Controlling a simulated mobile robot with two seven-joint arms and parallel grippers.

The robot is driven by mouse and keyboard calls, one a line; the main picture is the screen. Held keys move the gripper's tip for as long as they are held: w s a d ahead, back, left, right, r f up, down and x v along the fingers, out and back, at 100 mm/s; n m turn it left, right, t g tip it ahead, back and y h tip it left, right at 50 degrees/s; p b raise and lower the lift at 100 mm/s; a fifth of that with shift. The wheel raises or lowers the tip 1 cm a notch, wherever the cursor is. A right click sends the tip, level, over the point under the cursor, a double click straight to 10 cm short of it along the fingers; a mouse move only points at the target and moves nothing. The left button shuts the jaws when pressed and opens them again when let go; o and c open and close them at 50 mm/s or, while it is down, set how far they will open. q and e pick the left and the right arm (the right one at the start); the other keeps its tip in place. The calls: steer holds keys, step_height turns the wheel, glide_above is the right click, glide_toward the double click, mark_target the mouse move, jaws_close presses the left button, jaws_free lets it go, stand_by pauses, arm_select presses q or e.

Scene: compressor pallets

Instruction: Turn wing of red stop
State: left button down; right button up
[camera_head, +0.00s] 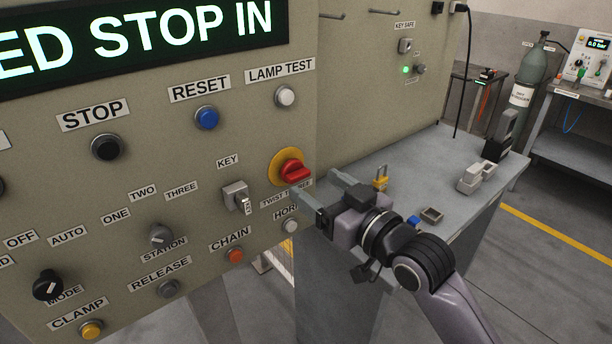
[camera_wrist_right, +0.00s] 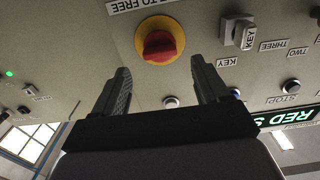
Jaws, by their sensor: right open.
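The red stop (camera_head: 293,170) is a red winged knob on a round yellow plate (camera_head: 277,162), set in the beige control panel. A label below it is partly hidden by my gripper. My right gripper (camera_head: 312,197) is just in front of the panel, below and right of the red stop. In the right wrist view, the red stop (camera_wrist_right: 160,45) lies beyond the fingertips, and the open, empty fingers (camera_wrist_right: 160,72) are apart with the knob roughly between their lines. The fingers do not touch the knob. My left gripper is not in view.
A key switch (camera_head: 238,197), white horn button (camera_head: 290,226) and orange chain button (camera_head: 236,254) sit close by on the panel. A grey bench (camera_head: 420,170) with a yellow padlock (camera_head: 380,178) and small blocks stands to the right, under my right arm.

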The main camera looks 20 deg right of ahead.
mark_target(301, 176)
steer(key=shift+x, duration=2)
steer(key=c, duration=1.1)
steer(key=shift+o, duration=0.2)
